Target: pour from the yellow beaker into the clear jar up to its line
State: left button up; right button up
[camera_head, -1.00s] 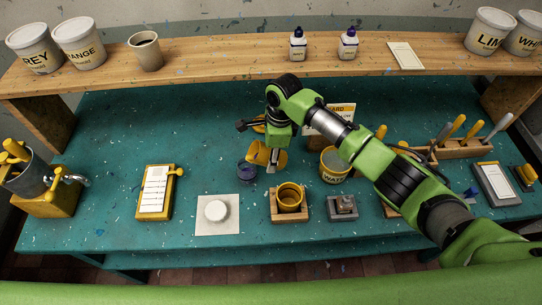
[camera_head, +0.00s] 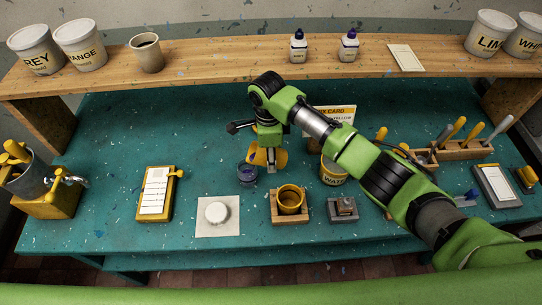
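My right gripper (camera_head: 266,158) reaches in from the right over the middle of the bench. It looks shut on the yellow beaker (camera_head: 281,158), which is tilted and partly hidden by the gripper. A small clear jar (camera_head: 247,174) with dark blue-violet showing in it stands on the bench just below and left of the beaker. The beaker's lip appears close above the jar. I cannot make out any stream or the jar's line. My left gripper is not in view.
A yellow cup (camera_head: 290,199) sits on a wooden block in front. A white lid-like disc (camera_head: 216,212) lies on a pale square. A water tub (camera_head: 332,172) stands right, partly behind my arm. A yellow-edged board (camera_head: 155,192) lies left.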

jog(key=shift+a+r+h, duration=0.2)
jog(key=shift+r+h, duration=0.6)
jog(key=shift+h, duration=0.3)
dwell(2.9)
jog(key=shift+d, duration=0.1)
